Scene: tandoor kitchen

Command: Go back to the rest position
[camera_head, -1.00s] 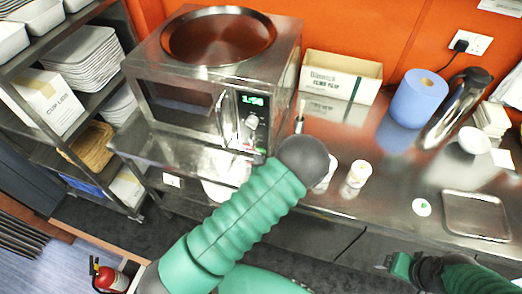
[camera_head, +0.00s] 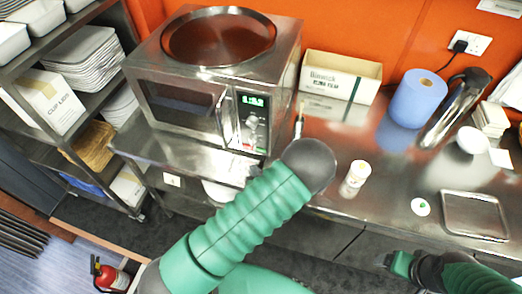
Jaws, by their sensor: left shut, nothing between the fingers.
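My left arm, in a ribbed green sleeve (camera_head: 245,215), rises from the bottom of the head view. It ends in a dark rounded part (camera_head: 310,165) in front of the counter, right of the microwave. My left gripper is at this end, mostly hidden from this angle, shut and empty. My right arm (camera_head: 450,272) comes in at the bottom right corner. A small green and dark end part (camera_head: 400,264) shows there, low in front of the counter. Its fingers are too small to judge.
The microwave (camera_head: 210,95) stands on the steel counter, a round pan (camera_head: 218,36) on top. An open box (camera_head: 340,78), blue roll (camera_head: 418,98), white-lidded cup (camera_head: 357,174) and metal tray (camera_head: 475,215) are to its right. A rack (camera_head: 90,95) stands left.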

